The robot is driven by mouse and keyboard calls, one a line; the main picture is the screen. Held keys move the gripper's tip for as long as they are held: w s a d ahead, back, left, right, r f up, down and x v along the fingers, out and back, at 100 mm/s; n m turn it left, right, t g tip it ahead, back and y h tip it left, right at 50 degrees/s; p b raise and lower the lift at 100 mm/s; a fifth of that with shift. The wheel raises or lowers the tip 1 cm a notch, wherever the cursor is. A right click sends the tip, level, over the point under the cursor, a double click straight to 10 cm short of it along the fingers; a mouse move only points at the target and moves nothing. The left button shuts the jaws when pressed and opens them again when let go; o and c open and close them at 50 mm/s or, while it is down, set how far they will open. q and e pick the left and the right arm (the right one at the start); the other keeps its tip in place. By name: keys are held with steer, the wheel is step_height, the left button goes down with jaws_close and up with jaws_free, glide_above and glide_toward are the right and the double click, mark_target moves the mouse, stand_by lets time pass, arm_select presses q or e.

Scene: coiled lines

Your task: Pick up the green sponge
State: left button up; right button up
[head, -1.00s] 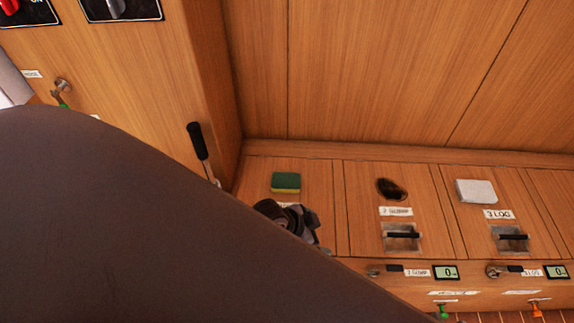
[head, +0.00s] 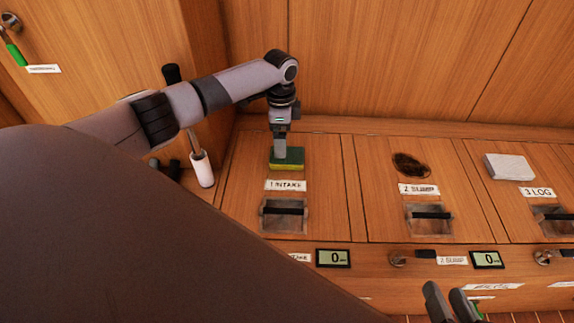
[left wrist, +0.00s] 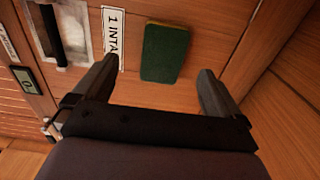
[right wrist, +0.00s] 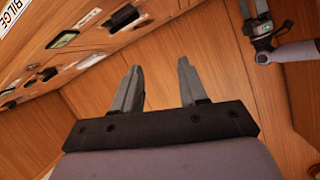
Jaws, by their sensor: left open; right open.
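The green sponge (head: 287,159) has a yellow underside and lies flat on the wooden locker top, above the "1 INTAKE" label. In the left wrist view its green top (left wrist: 163,53) shows ahead, between the lines of the two fingers. My left gripper (head: 281,150) points down over the sponge, its fingers overlapping it in the head view. It is open, and I cannot tell whether it touches the sponge. My right gripper (head: 452,303) is at the bottom of the head view, away from the sponge. It is open and empty in the right wrist view (right wrist: 160,80).
A recessed handle (head: 284,215) lies in front of the sponge. A black-and-white lever (head: 201,168) stands to its left. A dark patch (head: 410,164) and a pale block (head: 510,168) lie on the lids to the right. A wooden wall (head: 380,60) rises behind.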

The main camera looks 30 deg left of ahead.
mark_target(287, 158)
arm_select(q)
steer(key=shift+a+f, duration=0.15)
steer(key=shift+f, duration=0.2)
steer(key=f+b, duration=0.4)
steer(key=f, duration=0.1)
steer(key=shift+w+a+f, duration=0.1)
steer(key=shift+w+f, duration=0.1)
steer(key=shift+f, duration=0.45)
arm_select(e)
steer(key=shift+d+f+n+t, duration=0.3)
steer(key=shift+d+t, duration=0.15)
steer(key=shift+t, duration=0.15)
arm_select(q)
steer(key=c, duration=1.1)
